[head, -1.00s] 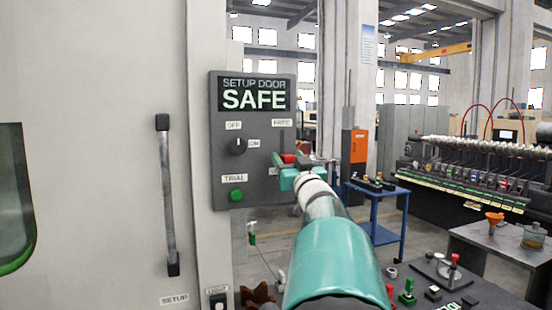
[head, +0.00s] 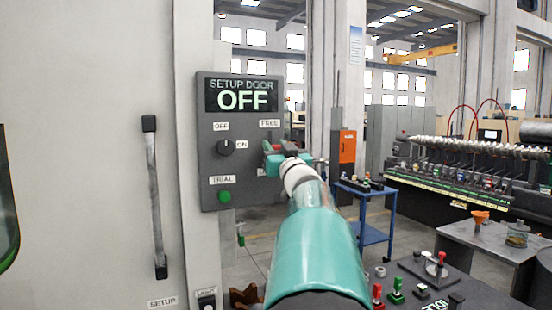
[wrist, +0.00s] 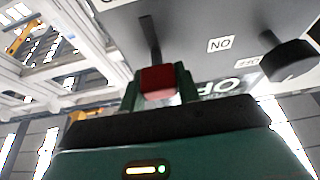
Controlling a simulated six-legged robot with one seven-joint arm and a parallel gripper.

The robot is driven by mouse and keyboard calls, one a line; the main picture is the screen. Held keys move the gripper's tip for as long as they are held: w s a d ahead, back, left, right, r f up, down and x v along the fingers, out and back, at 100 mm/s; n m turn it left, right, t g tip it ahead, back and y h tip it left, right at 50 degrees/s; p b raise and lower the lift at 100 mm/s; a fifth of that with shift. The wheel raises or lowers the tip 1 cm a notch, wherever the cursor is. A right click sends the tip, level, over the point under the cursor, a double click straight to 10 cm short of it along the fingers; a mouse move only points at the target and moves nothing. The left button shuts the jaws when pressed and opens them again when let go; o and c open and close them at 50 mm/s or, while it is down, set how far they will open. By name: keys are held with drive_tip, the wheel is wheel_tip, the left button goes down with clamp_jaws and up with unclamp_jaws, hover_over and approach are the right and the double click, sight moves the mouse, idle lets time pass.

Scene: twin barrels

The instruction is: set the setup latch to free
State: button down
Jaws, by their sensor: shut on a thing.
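The setup latch shows in the wrist view as a dark lever with a red tip (wrist: 157,80), standing out from the grey control panel (head: 212,178). My gripper (wrist: 158,86) is shut on the red tip, with one green finger on each side. In the head view my gripper (head: 283,156) is at the panel's right side, just below the label FREE (head: 270,124). My gripper and arm hide most of the latch and a lower label there. The panel's display (head: 241,96) reads SETUP DOOR OFF.
The panel also carries a black knob (head: 225,147) near OFF and ON, and a green TRIAL button (head: 224,196). A vertical door handle (head: 154,200) is at left. A blue cart (head: 362,212) and a grey table (head: 490,240) stand at right.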

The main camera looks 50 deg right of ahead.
drive_tip(key=shift+a+r, duration=0.1)
drive_tip(key=shift+r, duration=1.85)
drive_tip(key=c, duration=1)
unclamp_jaws()
drive_tip(key=shift+f, duration=0.1)
drive_tip(key=v, duration=1.3)
drive_tip(key=shift+s+f, duration=0.2)
drive_tip(key=shift+s, duration=0.15)
drive_tip(key=shift+a, duration=0.1)
